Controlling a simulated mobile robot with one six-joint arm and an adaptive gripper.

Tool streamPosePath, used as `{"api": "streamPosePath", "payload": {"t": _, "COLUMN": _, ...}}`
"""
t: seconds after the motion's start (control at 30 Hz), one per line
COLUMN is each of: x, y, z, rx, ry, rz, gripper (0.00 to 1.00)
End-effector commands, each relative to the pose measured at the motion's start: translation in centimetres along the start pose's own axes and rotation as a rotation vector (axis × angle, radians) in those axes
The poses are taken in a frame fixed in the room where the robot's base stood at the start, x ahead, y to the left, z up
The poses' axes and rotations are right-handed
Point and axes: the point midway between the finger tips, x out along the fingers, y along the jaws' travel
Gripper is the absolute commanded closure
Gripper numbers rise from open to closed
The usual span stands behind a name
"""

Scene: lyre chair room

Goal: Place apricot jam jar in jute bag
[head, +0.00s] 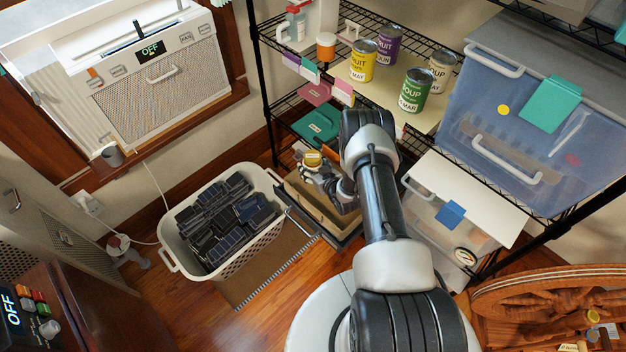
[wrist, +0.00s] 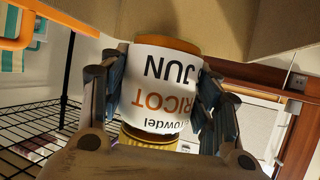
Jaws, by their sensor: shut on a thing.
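The apricot jam jar (wrist: 157,88) has a white label reading "JUN" and "RICOT", upside down in the wrist view, with a yellow ridged lid at the lower end. In the head view its yellow lid (head: 313,157) shows at the tip of my arm. My gripper (head: 316,169) is shut on the jar, with a finger at each side. A tan, boxy open-looking thing (head: 318,208) lies below my gripper, and a tan surface (wrist: 262,22) fills the top of the wrist view. I cannot tell whether this is the jute bag; my arm hides part of it.
A white basket (head: 222,258) of dark packs stands left on the floor. A black wire shelf (head: 290,97) behind holds several cans. Clear bins (head: 548,120) stand at right. An orange strip (wrist: 50,20) is near the jar.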

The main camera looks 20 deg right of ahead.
Motion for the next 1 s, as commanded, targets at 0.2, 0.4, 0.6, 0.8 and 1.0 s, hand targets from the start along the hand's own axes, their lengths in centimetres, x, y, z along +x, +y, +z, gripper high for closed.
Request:
{"api": "streamPosePath", "payload": {"t": 0.2, "x": 0.8, "y": 0.0, "z": 1.3, "rx": -0.001, "ry": 0.003, "rz": 0.000, "gripper": 0.81}}
{"api": "streamPosePath", "payload": {"t": 0.4, "x": 2.0, "y": 0.0, "z": 4.0, "rx": -0.001, "ry": 0.002, "rz": 0.000, "gripper": 0.81}}
{"api": "streamPosePath", "payload": {"t": 0.6, "x": 2.5, "y": 0.1, "z": 4.9, "rx": -0.001, "ry": 0.003, "rz": 0.000, "gripper": 0.81}}
{"api": "streamPosePath", "payload": {"t": 0.8, "x": 2.5, "y": 0.1, "z": 4.9, "rx": -0.001, "ry": 0.003, "rz": 0.000, "gripper": 0.81}}
{"api": "streamPosePath", "payload": {"t": 1.0, "x": 2.8, "y": 0.1, "z": 5.4, "rx": -0.001, "ry": 0.003, "rz": 0.000, "gripper": 0.81}}
